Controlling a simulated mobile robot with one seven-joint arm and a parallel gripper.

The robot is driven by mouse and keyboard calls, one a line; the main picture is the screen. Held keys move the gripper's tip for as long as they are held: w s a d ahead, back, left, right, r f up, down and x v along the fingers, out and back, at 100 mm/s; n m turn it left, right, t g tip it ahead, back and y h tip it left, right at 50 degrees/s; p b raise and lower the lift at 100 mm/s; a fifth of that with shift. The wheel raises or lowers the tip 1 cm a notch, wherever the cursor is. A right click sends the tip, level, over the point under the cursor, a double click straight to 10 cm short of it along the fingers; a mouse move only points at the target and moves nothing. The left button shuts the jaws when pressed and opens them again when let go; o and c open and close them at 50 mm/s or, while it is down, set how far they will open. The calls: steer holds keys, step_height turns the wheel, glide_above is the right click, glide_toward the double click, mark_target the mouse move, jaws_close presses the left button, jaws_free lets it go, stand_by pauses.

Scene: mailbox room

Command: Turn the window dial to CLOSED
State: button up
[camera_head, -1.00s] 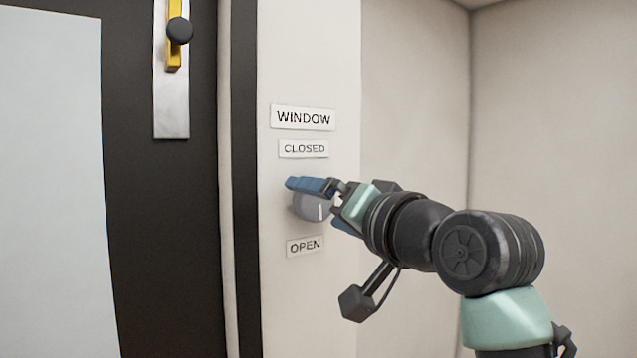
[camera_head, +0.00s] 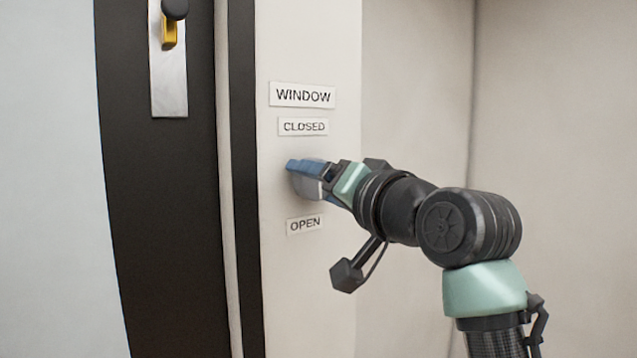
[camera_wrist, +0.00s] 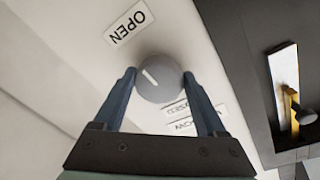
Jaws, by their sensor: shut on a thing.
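The window dial is a round grey knob (camera_head: 304,185) on the pale wall post, between the CLOSED label (camera_head: 303,127) above and the OPEN label (camera_head: 305,224) below. My gripper (camera_wrist: 159,76) has its blue fingers on both sides of the dial (camera_wrist: 163,84) and is shut on it. In the wrist view the dial's white mark points up-left, roughly toward the OPEN label (camera_wrist: 129,22). The CLOSED label (camera_wrist: 184,108) is partly hidden by a finger there. In the head view my gripper covers much of the dial, and its mark is hidden.
A WINDOW sign (camera_head: 302,95) is above the CLOSED label. Left of the post is a dark frame (camera_head: 165,220) with a metal plate (camera_head: 168,85) and a yellow latch with a black knob (camera_head: 170,30). Bare wall lies to the right.

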steer(key=shift+n+b, duration=0.3)
steer(key=n+b, duration=0.2)
steer(key=shift+d+f+n, duration=0.1)
steer(key=shift+f+n, duration=0.1)
steer(key=shift+n, duration=0.1)
steer(key=n+b, duration=0.1)
steer(key=n, duration=0.1)
steer(key=n+b, duration=0.2)
steer(key=shift+d+n+t+y, duration=0.1)
steer(key=shift+n+t+y, duration=0.2)
steer(key=shift+n, duration=0.1)
steer(key=n+b, duration=0.2)
steer(key=n, duration=0.2)
steer(key=shift+w+n+y+b, duration=0.1)
steer(key=shift+n+y+b, duration=0.2)
steer(key=shift+n+y, duration=0.1)
steer(key=shift+w+d+r+n+g+y, duration=0.1)
steer(key=shift+r+n+g+y, duration=0.25)
steer(key=shift+n, duration=3.75)
steer(key=shift+d+n+g+y, duration=0.1)
steer(key=shift+n+g+y, duration=0.3)
steer(key=shift+n, duration=3.7)
steer(key=shift+w+r+n+g+y, duration=0.15)
steer(key=shift+n+g, duration=0.4)
steer(key=shift+n, duration=3.55)
steer(key=shift+s, duration=0.1)
